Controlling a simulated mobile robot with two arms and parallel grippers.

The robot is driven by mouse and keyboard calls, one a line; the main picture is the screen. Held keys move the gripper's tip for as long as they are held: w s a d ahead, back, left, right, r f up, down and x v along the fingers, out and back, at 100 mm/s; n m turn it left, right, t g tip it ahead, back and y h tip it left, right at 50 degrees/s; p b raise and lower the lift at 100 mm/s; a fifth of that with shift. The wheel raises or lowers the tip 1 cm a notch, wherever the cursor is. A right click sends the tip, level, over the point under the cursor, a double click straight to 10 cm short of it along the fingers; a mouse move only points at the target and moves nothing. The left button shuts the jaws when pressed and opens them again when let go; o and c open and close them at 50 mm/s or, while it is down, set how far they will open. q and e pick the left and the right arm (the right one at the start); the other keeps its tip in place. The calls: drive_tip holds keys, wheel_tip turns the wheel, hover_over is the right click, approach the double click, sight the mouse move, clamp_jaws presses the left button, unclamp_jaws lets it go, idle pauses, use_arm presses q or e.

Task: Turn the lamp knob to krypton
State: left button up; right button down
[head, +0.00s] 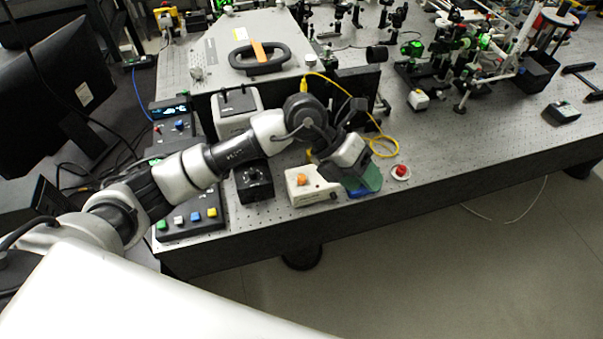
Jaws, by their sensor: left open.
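A small white box (314,194) with an orange knob (302,179) on top sits near the bench's front edge. To its left is a black box (255,190) with a dark round knob (252,175). I cannot read any lamp names, so I cannot tell which knob is the lamp's. My left gripper (360,175) is open just right of the white box, pointing down toward the front edge. A green and blue piece shows at its tip, and its fingers are hard to make out. My right gripper is not in view.
A control box (190,223) with coloured buttons is at the front left corner. A yellow cable (384,141) loops behind the gripper. Optics crowd the back right; the front right of the bench (470,155) is clear.

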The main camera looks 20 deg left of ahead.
use_arm(q)
drive_tip(key=w+a+f+y, duration=0.2)
drive_tip(key=w+a+y, duration=0.2)
drive_tip(key=a+y, duration=0.3)
drive_tip(key=n+t+y, duration=0.1)
drive_tip(key=n+y, duration=0.1)
approach(302, 177)
wheel_tip(302, 177, down, 8)
drive_tip(key=p, duration=0.3)
drive_tip(key=shift+r, duration=0.2)
drive_tip(key=shift+f, duration=0.8)
drive_tip(key=shift+a, duration=0.1)
clamp_jaws()
drive_tip(key=shift+m, duration=0.3)
